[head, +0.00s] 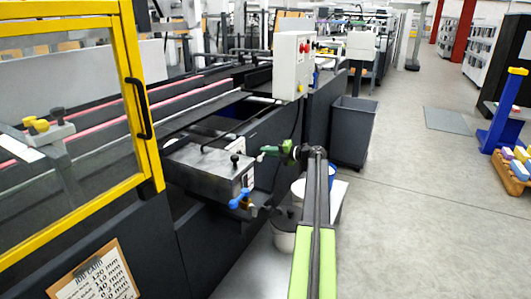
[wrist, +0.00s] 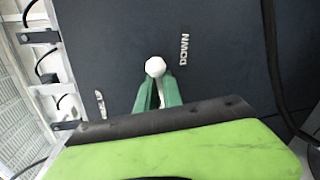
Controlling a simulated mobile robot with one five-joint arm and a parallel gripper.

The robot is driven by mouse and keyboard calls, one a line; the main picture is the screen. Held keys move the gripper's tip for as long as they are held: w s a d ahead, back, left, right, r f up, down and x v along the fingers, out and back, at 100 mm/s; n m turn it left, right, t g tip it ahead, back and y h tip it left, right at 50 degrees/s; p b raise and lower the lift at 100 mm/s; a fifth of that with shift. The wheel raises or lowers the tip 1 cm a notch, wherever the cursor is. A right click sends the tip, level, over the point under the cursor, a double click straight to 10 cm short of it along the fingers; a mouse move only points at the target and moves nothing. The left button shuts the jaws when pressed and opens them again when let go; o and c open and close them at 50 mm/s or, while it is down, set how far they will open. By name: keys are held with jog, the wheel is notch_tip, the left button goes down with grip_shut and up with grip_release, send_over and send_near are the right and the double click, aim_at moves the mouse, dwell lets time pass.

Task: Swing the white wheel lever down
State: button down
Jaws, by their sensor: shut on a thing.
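The white knob (wrist: 155,66) of the wheel lever shows in the wrist view against a dark panel. My gripper (wrist: 157,86) has its green fingers closed on this knob. A "DOWN" label (wrist: 185,50) is on the panel to the right of the knob, and a smaller white label (wrist: 100,104) is to the left, too oblique to read. In the head view my gripper (head: 275,150) reaches to the machine's side, beside the grey metal box. The knob cannot be made out clearly there, and the rest of the lever is hidden.
A grey metal box (head: 205,166) with a blue handle (head: 240,198) juts from the machine left of my gripper. A white control box (head: 292,65) stands above. A dark bin (head: 353,132) is behind my arm, and white buckets (head: 284,235) are below.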

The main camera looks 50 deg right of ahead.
jog(key=shift+s+d+r, duration=0.1)
jog(key=shift+s+d, duration=0.15)
jog(key=shift+d, duration=0.5)
jog(key=c, duration=1.4)
grip_release()
jog(key=shift+o, duration=0.4)
jog(key=shift+w+a, duration=0.1)
jog(key=shift+a, duration=0.25)
jog(key=p+v, duration=0.3)
jog(key=v, duration=1.4)
jog(key=shift+s, duration=0.25)
